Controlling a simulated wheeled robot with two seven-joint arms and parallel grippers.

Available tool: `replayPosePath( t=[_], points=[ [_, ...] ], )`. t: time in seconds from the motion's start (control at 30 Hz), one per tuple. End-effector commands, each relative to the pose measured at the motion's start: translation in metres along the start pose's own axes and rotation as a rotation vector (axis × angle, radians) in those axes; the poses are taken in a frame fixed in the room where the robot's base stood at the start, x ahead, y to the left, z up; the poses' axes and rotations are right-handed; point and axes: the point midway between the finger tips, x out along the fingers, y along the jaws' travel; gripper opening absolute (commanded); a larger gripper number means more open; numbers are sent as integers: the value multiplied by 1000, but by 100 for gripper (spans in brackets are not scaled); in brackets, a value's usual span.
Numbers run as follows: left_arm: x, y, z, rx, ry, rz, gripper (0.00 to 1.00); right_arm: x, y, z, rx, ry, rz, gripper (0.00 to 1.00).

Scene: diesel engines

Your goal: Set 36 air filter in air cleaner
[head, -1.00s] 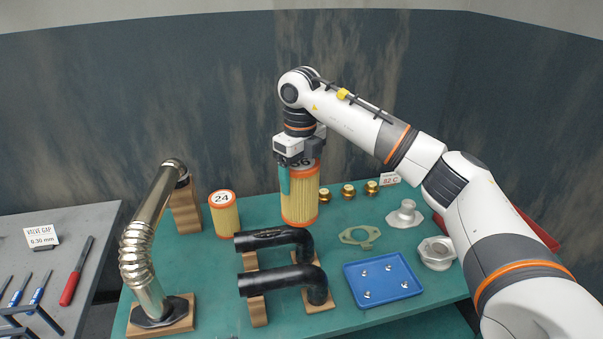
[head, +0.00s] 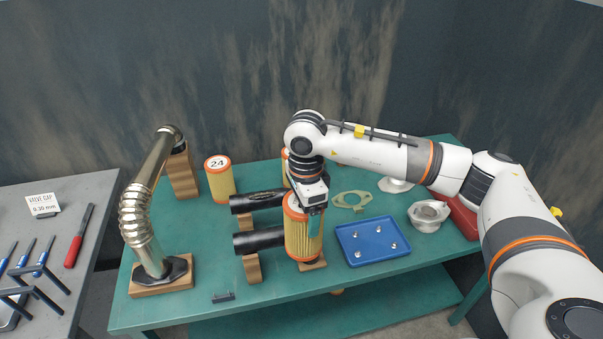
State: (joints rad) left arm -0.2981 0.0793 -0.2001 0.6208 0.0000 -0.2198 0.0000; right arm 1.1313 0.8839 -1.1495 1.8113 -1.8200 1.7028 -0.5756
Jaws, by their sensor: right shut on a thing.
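My right gripper (head: 314,222) is shut on a tall yellow pleated air filter (head: 302,238) with orange rims. It holds the filter upright in front of the ends of the black pipes. The gripper covers most of the filter's top, so its number cannot be read now. Another orange-rimmed filter (head: 285,168) shows partly behind the arm. A filter marked 24 (head: 220,182) stands at the back left of the green table. I see no air cleaner that I can identify. My left gripper is out of view.
Two black pipes (head: 257,241) on wooden supports lie beside the held filter. A blue tray (head: 372,243) with small metal parts is to its right, with a gasket (head: 352,200) and metal fitting (head: 429,214) nearby. A silver exhaust pipe (head: 139,212) stands left.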

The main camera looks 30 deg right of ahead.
Motion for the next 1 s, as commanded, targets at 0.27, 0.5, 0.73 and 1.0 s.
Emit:
replayPosePath(
  t=[0.27,0.5,0.73,1.0],
  points=[
    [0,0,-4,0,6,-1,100,83,-85,-19,-871,2,-6,50],
    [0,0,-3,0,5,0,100,123,-125,-29,-1315,3,-3,50],
    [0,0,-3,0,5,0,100,153,-155,-36,-1646,3,-2,50],
    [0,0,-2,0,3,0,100,159,-162,-42,-1728,5,8,50]
  ],
)
